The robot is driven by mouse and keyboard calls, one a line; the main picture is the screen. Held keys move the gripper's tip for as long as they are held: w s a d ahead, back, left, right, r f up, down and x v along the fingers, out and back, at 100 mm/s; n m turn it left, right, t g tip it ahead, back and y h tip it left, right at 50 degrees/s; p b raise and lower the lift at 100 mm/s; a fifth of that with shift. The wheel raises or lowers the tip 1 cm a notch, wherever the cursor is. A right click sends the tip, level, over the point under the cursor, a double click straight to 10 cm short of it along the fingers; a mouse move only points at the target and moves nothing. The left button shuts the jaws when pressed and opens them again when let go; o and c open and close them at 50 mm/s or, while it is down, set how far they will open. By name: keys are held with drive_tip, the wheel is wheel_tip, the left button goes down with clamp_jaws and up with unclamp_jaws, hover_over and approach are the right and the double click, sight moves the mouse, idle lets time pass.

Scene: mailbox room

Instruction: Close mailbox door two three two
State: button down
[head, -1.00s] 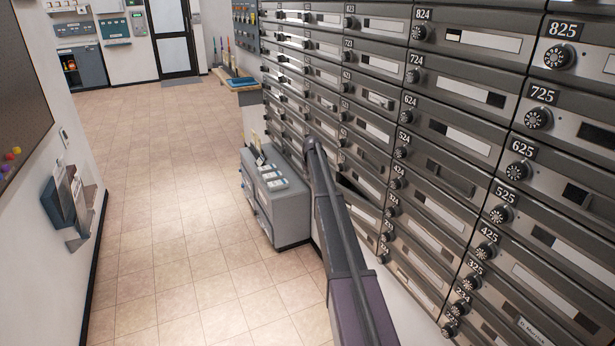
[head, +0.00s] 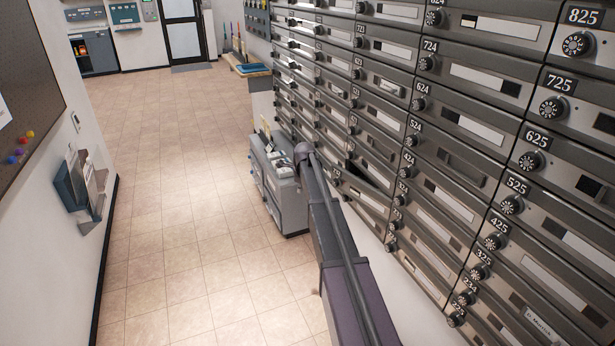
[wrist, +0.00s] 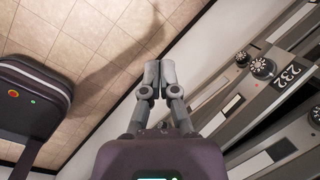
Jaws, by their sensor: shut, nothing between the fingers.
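The number plate 232 (wrist: 290,76) and its round dial (wrist: 262,67) show at the right of the wrist view, on a grey metal mailbox front. How far door 232 stands open is unclear there. My gripper (wrist: 153,80) is shut and empty, left of that mailbox front and apart from it, over the floor beside the wall. In the head view one low mailbox door (head: 366,190) stands ajar, tilted out with a dark gap above it; its number is not readable. My arm hides my gripper in that view.
The mailbox wall (head: 455,150) fills the right side. A grey cabinet (head: 287,200) stands beyond my arm along that wall. A wall-mounted paper holder (head: 85,185) is at the left. The tiled floor (head: 185,215) between is clear.

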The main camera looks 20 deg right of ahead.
drive_tip(key=s+a+n+g, duration=0.1)
drive_tip(key=s+a+n, duration=0.5)
drive_tip(key=s, duration=0.7)
drive_tip(key=s+a+n+g, duration=0.1)
drive_tip(key=s+a+n, duration=0.5)
drive_tip(key=s+n, duration=0.5)
drive_tip(key=s+a+n+g, duration=0.1)
drive_tip(key=s+a+n, duration=0.5)
drive_tip(key=s, duration=0.9)
drive_tip(key=n, duration=0.3)
drive_tip(key=shift+f, duration=0.35)
drive_tip(key=shift+s, duration=0.2)
